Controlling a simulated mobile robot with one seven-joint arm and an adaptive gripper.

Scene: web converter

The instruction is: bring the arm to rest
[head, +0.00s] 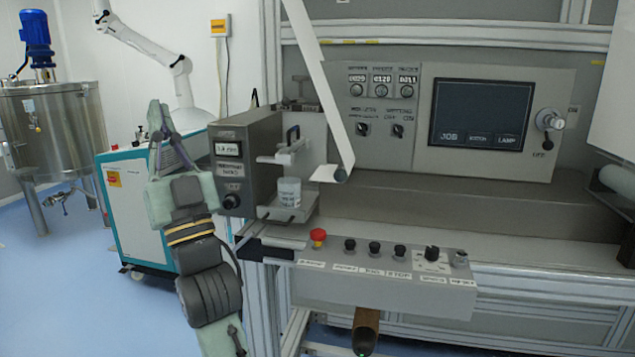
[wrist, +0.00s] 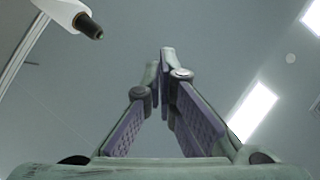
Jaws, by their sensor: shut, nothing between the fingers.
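My gripper (head: 158,108) points upward at the left of the machine in the head view, with my grey-green arm folded below it. In the wrist view my gripper (wrist: 166,58) is shut, its purple-padded fingers meeting near the tips with nothing between them. It is apart from the machine and touches nothing that I can see.
A teal-and-white cabinet (head: 125,215) stands behind my arm. A steel tank (head: 60,125) is far left. Blue floor (head: 80,300) is clear.

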